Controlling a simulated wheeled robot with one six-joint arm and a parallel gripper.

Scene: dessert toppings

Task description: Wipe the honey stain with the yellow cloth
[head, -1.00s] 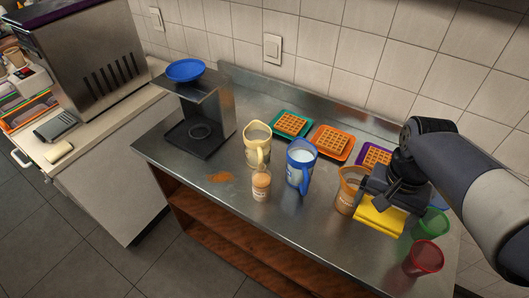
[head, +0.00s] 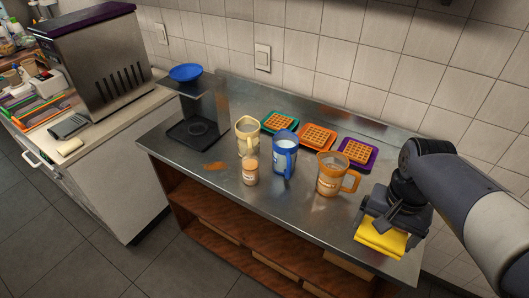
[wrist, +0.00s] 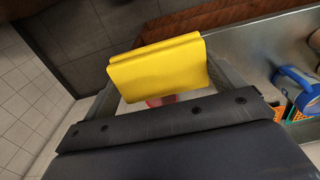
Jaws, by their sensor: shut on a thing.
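My gripper (head: 384,222) is at the right end of the steel counter, shut on the folded yellow cloth (head: 379,239). The cloth hangs from the jaws and also fills the upper middle of the wrist view (wrist: 158,66). The honey stain (head: 213,166) is a small orange-brown smear on the left part of the counter, in front of the black stand. My gripper is well to the right of the stain, with the mugs between them.
An orange mug (head: 331,176), a blue mug (head: 284,158), a cream mug (head: 246,140) and a small jar (head: 250,172) stand mid-counter. Waffles on green, orange and purple (head: 373,165) trays lie behind. The stand (head: 202,104) holds a blue plate (head: 186,72). Counter around the stain is clear.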

